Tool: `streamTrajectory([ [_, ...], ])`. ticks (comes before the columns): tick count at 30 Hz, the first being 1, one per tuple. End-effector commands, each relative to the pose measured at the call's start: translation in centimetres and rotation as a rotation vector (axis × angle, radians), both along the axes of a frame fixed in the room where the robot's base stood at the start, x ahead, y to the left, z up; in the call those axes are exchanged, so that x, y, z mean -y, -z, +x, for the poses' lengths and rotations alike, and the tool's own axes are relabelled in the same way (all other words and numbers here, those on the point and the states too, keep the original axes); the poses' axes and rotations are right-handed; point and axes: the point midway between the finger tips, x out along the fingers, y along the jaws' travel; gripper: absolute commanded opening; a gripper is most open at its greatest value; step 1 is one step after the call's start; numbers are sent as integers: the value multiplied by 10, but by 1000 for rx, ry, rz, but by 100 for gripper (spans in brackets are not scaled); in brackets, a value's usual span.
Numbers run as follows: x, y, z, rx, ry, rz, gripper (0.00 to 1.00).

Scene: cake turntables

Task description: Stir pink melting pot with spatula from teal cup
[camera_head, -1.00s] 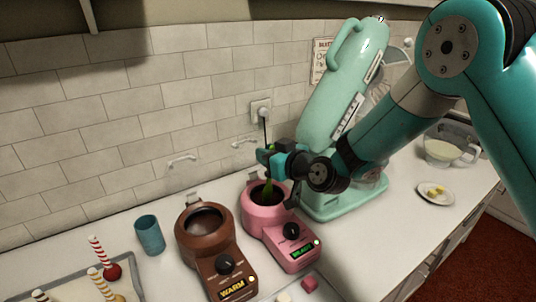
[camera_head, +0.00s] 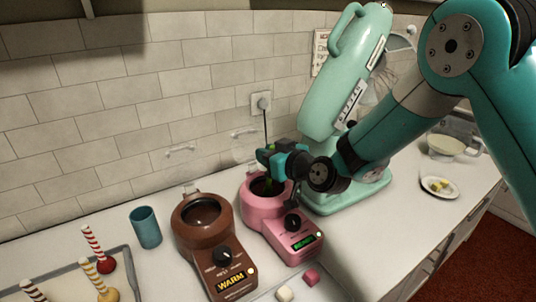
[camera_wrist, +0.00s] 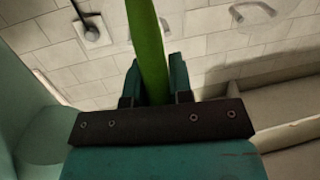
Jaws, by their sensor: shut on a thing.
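The pink melting pot (camera_head: 259,211) stands on the counter with a lit display on its front. My gripper (camera_head: 268,156) is just above the pot's opening, shut on the green spatula (camera_head: 268,185). The spatula points down into the pot, and its lower end is hidden inside. In the wrist view the green spatula (camera_wrist: 148,50) runs between the two teal fingers (camera_wrist: 155,78). The teal cup (camera_head: 146,228) stands upright at the left and looks empty.
A brown melting pot (camera_head: 203,236) stands left of the pink one, displaying "WARM". A teal stand mixer (camera_head: 340,80) is close behind my gripper. A tray (camera_head: 66,268) with striped-stick treats is at the left front. A small plate (camera_head: 440,188) and a glass bowl (camera_head: 455,145) are at right.

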Motion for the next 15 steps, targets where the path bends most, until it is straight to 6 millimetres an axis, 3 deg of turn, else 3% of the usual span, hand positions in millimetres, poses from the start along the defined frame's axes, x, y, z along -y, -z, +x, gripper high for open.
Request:
streamTrajectory([
  [15,0,12,0,0,0,0,0],
])
